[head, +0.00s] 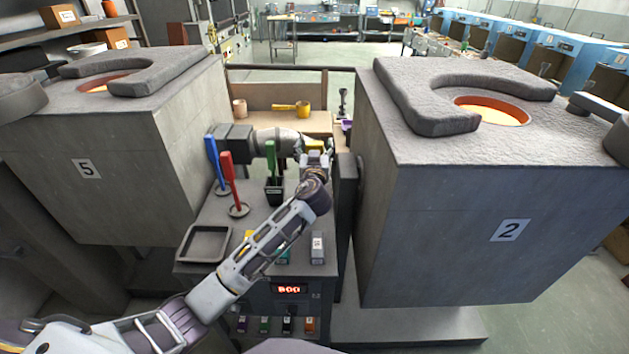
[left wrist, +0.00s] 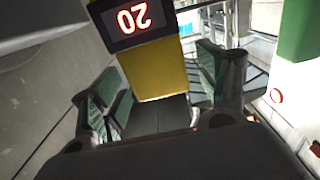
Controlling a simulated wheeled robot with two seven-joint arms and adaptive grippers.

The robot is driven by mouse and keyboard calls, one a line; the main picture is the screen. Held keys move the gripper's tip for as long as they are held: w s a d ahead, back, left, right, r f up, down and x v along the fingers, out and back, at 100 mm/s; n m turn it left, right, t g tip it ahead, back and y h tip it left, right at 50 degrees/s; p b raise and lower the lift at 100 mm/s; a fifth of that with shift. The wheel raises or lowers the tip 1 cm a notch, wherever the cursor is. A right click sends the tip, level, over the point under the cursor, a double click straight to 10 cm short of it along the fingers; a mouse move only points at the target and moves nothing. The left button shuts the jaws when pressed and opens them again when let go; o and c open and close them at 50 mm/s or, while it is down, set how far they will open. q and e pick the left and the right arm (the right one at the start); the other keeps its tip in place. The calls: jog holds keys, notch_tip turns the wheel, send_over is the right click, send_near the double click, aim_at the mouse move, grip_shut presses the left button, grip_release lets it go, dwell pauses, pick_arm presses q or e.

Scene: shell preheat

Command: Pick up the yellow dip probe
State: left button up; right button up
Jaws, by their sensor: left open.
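The yellow dip probe fills the middle of the left wrist view (left wrist: 160,72), with a dark display showing red digits at the top of the picture. My left gripper (left wrist: 163,90) is open, with one finger on each side of the probe and visible gaps beside it. In the head view, a small patch of yellow (head: 315,145) shows by the end of my left arm, above the middle of the bench. The probe's lower part is hidden there. My right gripper is not in view.
Red (head: 230,178) and blue (head: 214,158) probes stand in round bases; a green one (head: 271,155) stands in a black holder. An empty tray (head: 205,244) lies at front left. Furnaces 5 (head: 150,150) and 2 (head: 440,230) flank the narrow bench.

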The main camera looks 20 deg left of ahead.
pick_arm(q)
jog(key=shift+w+a, duration=0.15)
jog(key=shift+w, duration=0.4)
jog(key=c, duration=1.1)
jog(key=shift+r, duration=0.1)
notch_tip(320, 180, up, 18)
jog(key=shift+f, duration=0.1)
dwell(0.8)
